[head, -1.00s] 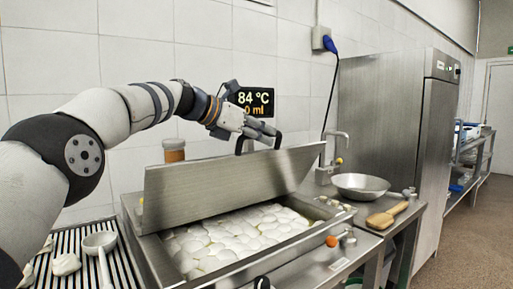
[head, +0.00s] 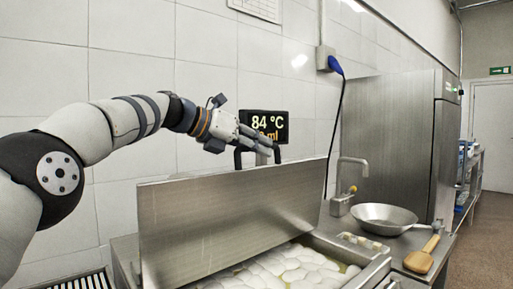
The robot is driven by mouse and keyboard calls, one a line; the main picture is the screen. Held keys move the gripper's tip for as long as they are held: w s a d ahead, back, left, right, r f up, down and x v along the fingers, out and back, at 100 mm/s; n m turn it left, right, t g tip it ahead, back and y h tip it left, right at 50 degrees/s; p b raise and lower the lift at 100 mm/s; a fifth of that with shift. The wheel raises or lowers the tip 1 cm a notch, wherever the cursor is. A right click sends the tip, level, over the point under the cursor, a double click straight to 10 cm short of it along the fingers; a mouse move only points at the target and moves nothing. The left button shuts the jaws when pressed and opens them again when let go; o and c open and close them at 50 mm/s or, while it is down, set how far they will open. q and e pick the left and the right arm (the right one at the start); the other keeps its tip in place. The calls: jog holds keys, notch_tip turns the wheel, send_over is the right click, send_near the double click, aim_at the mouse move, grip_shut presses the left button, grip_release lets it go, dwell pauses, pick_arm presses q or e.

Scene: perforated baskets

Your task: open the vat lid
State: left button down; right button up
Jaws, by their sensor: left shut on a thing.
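The vat lid (head: 235,222) is a flat steel panel, raised and standing nearly upright along the vat's back side. The vat (head: 365,262) is open below it and holds many white rounded lumps (head: 292,265) in liquid. My left gripper (head: 268,150) is at the lid's top edge, shut on the dark lid handle (head: 278,154). The fingers partly hide the handle. My right gripper is not in view.
A display (head: 264,124) reading 84 °C is on the wall behind the gripper.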

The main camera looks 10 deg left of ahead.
pick_arm(q)
jog(key=shift+w+a+f, duration=0.1)
jog(key=shift+f, duration=0.3)
jog(key=c, duration=1.6)
grip_release()
jog(key=shift+r, duration=0.1)
jog(key=shift+r, duration=0.1)
jog(key=shift+a+r, duration=0.15)
jog(key=shift+a, duration=0.05)
jog(key=v, duration=1.1)
jog(key=shift+s, duration=0.3)
jog(key=shift+a, duration=0.15)
